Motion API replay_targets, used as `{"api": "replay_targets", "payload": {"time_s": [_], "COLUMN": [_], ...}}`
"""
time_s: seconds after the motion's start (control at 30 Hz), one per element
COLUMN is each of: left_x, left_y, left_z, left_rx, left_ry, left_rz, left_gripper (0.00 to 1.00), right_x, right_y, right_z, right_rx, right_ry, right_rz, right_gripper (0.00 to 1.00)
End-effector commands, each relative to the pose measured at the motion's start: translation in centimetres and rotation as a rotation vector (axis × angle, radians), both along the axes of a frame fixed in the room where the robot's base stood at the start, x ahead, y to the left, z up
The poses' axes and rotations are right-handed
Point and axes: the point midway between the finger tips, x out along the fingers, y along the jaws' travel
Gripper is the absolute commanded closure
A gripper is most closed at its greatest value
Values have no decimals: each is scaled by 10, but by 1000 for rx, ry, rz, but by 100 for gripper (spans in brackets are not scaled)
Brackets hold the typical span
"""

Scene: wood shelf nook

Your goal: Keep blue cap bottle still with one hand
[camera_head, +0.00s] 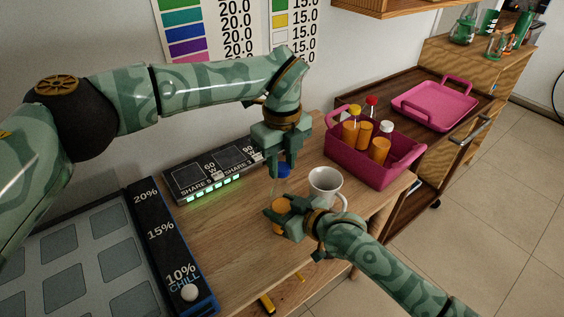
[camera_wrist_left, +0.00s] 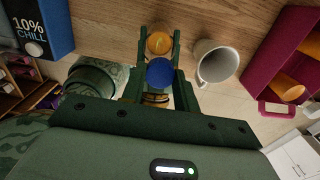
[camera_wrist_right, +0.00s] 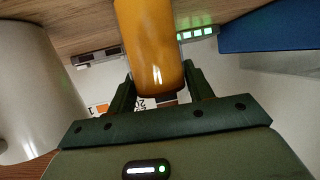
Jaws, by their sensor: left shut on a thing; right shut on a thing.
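The blue cap bottle (camera_head: 281,206), with orange contents, stands on the wooden counter. My right gripper (camera_head: 281,214) is shut on its body from the side. The orange body fills the middle of the right wrist view (camera_wrist_right: 152,45), between the fingers. The blue cap (camera_head: 284,171) is above the orange part. My left gripper (camera_head: 283,165) comes down from above and is shut on the cap. In the left wrist view, the cap (camera_wrist_left: 160,72) lies between the fingers, with the round orange bottle behind it. I cannot tell whether the cap still touches the bottle's neck.
A white mug (camera_head: 325,186) stands just right of the bottle, close to my right gripper. A magenta basket (camera_head: 389,178) with several juice bottles is beyond it. A dark display panel (camera_head: 215,169) lies to the left, and a blue-edged CHILL panel (camera_head: 165,245) is nearer.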

Motion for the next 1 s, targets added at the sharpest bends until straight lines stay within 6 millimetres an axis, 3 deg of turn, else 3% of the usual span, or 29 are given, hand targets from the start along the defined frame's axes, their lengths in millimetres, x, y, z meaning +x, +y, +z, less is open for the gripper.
{"api": "replay_targets", "payload": {"time_s": [0.17,0.5,0.67,0.7,0.77,1.0], "left_x": [0,0,0,0,0,0], "left_y": [0,0,0,0,0,0], "left_z": [2,40,40,40,40,40], "left_rx": [0,1,0,0,0,0], "left_ry": [0,-1,0,0,0,0], "left_rz": [0,0,0,0,0,0], "left_gripper": [97,97,97,97,97,97], "right_x": [-1,-1,-1,-1,0,0], "right_y": [0,0,0,0,0,0], "right_z": [-1,-1,-1,-1,-1,0], "right_rx": [1,1,1,1,1,1], "right_ry": [2,2,2,2,2,1], "right_rz": [0,0,0,0,0,1], "right_gripper": [100,100,100,43,26,23]}}
